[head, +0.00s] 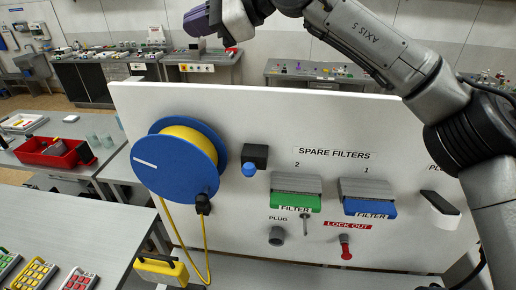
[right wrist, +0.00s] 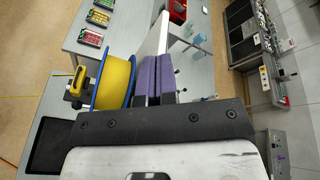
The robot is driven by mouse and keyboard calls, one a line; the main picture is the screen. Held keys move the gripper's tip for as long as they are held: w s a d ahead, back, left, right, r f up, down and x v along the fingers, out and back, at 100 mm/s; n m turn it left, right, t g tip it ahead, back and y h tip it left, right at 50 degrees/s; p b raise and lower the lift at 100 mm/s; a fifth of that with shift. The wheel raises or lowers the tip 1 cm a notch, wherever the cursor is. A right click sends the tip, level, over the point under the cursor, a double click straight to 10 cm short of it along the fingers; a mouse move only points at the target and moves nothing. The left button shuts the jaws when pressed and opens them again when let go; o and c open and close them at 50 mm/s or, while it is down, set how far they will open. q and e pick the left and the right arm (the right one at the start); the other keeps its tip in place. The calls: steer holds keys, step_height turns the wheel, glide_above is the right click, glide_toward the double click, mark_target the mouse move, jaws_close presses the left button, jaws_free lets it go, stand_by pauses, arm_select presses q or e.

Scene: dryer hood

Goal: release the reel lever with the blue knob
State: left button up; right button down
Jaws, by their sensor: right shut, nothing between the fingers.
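The reel (head: 176,160) is a blue disc wound with yellow cable, mounted on the left of the white panel. Right of it, a black block (head: 256,152) carries a blue knob (head: 250,169) at its lower end. My right gripper (head: 196,20) has purple fingers, shut and empty, high above the reel in the head view, apart from the knob. In the right wrist view the purple fingers (right wrist: 153,75) lie beside the reel (right wrist: 113,82) in the picture; the blue knob is not visible there. My left gripper is not in view.
The white panel (head: 300,112) also bears a green filter (head: 295,202), a blue filter (head: 369,206), a plug (head: 276,236) and a red lock-out piece (head: 345,248). A red bin (head: 55,153) stands on the left bench.

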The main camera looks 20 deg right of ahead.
steer(key=s+d+f+n+g+h, duration=0.7)
steer(key=d+f+n+h, duration=0.3)
steer(key=d, duration=0.2)
steer(key=shift+f+n+g, duration=0.3)
steer(key=shift+g, duration=0.1)
steer(key=shift+s, duration=0.1)
steer(key=p, duration=0.2)
glide_toward(251, 166)
steer(key=w+d+f, duration=0.3)
steer(key=f, duration=0.2)
steer(key=shift+s+a+f+p, duration=0.2)
steer(key=shift+s+a+f, duration=0.1)
steer(key=shift+a+f, duration=0.35)
steer(key=shift+s+a+f+p, duration=0.2)
steer(key=shift+s+a+f, duration=0.05)
steer(key=shift+a+f, duration=0.4)
